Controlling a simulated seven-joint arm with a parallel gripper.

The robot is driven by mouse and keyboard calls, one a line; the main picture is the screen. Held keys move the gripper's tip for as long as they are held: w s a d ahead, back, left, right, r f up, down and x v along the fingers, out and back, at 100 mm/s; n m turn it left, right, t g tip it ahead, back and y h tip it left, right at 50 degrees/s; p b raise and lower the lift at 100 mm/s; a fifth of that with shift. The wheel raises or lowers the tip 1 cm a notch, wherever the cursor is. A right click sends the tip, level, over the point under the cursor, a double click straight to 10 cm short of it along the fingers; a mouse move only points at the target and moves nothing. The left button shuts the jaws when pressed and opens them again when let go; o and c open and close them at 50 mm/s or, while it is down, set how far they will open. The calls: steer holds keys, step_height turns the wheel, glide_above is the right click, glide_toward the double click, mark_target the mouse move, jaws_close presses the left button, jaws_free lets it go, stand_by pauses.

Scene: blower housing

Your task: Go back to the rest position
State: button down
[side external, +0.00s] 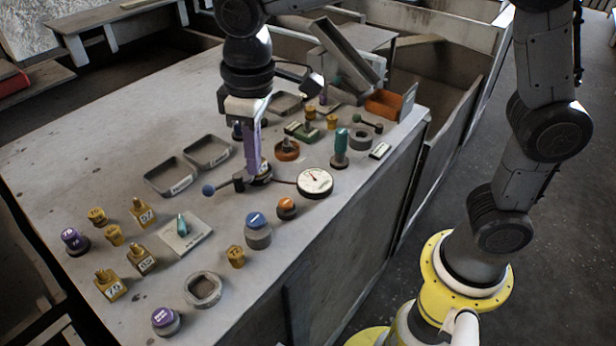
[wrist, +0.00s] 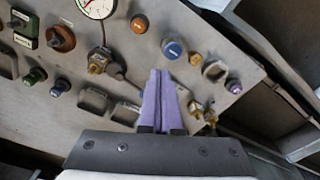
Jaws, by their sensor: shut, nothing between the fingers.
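My gripper (side external: 254,172) hangs over the middle of the grey table (side external: 120,130), pointing down. In the wrist view its two purple fingers (wrist: 158,75) are together, with nothing between them. In the side external view the fingertips are close to a lever with a blue ball (side external: 208,190) and a dark round base behind them. I cannot tell whether they touch it. No separate rest marker shows in the frames.
A white dial gauge (side external: 315,182) lies right of the fingers. Empty trays (side external: 170,177) are to the left. Several knobs, yellow blocks (side external: 142,259) and a green-topped post (side external: 340,147) stand around. An orange bin (side external: 384,103) and a tilted grey channel (side external: 345,58) are at the back.

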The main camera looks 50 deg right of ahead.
steer(key=s+d+r+m+t, duration=0.1)
steer(key=s+d+r+m, duration=0.1)
steer(key=s+d+r, duration=0.3)
steer(key=s+d+r+m+t, duration=0.1)
steer(key=s+d+r+t, duration=0.15)
steer(key=d, duration=0.55)
steer(key=s+d+f+m, duration=0.1)
steer(key=s+d+f, duration=0.1)
steer(key=s, duration=0.3)
steer(key=s+d+f+m+t, duration=0.1)
steer(key=s+d+f, duration=0.2)
steer(key=s+f, duration=0.2)
steer(key=shift+s, duration=0.5)
